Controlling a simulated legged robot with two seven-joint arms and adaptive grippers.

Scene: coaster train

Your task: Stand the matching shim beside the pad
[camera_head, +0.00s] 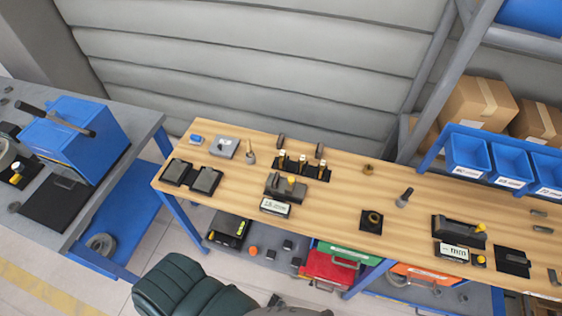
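A wooden-topped workbench (330,235) runs across the view. Several small grey flat pieces, possibly shims, lie at its right end, one of them near the right edge (540,212). A black square pad (371,221) with a small part on it lies near the front edge at the middle. Another dark square pad (512,262) lies at the right. I cannot tell which pad or shim the task means. A white label or display marked mm (452,253) stands in front of a dark fixture (458,231); a similar one (275,207) stands left of centre. Neither gripper shows.
A black rack with upright parts (302,168), a dark block fixture (286,186) and two dark trays (205,181) occupy the bench's left half. Blue bins (510,165) stand behind its right end. A dark green chair (190,290) is in front. Bare wood shows around the central pad.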

